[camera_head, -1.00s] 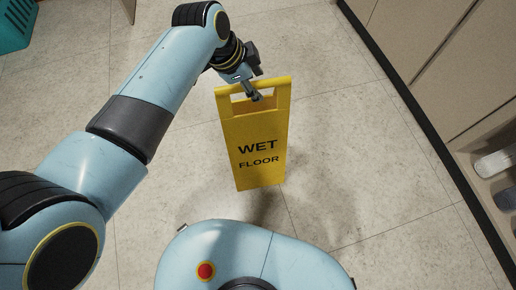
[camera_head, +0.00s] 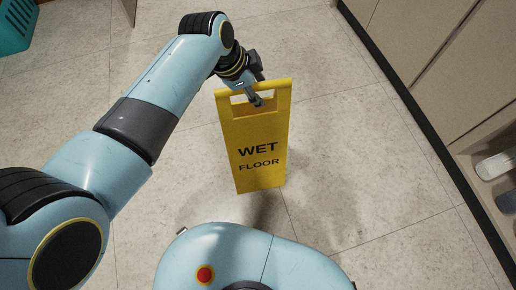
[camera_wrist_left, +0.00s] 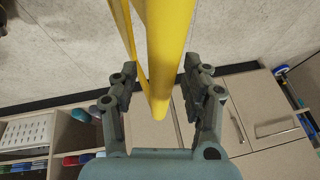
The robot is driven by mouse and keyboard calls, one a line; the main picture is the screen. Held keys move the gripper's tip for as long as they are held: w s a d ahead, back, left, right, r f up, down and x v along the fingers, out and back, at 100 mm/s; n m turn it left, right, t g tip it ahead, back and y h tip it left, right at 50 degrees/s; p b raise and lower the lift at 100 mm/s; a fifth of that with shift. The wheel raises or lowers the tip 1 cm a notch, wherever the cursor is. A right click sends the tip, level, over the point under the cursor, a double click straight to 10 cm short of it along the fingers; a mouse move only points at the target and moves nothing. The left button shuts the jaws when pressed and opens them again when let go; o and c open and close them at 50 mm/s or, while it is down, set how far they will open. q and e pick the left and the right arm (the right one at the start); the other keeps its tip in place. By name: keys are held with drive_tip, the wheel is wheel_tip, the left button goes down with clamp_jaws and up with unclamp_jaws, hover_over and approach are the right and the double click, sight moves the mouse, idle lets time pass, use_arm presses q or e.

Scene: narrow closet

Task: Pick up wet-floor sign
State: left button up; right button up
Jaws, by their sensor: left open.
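The yellow wet-floor sign (camera_head: 258,128) stands upright on the floor in front of my body, with "WET FLOOR" in black on its near face and a handle slot at its top. My left gripper (camera_head: 257,101) is at the slot, by the sign's top edge. In the left wrist view the sign (camera_wrist_left: 168,45) runs between the two spread fingers of my left gripper (camera_wrist_left: 155,95), with gaps visible on either side. The left gripper is open. My right gripper is not in view.
Beige cabinets (camera_head: 424,40) with a dark base line the right side, with an open shelf holding items (camera_head: 494,165) low at right. A teal crate (camera_head: 14,27) is at the upper left. The floor around the sign is clear. The wrist view shows a white basket (camera_wrist_left: 28,130) on a shelf.

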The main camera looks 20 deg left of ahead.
use_arm(q)
clamp_jaws()
idle(0.4)
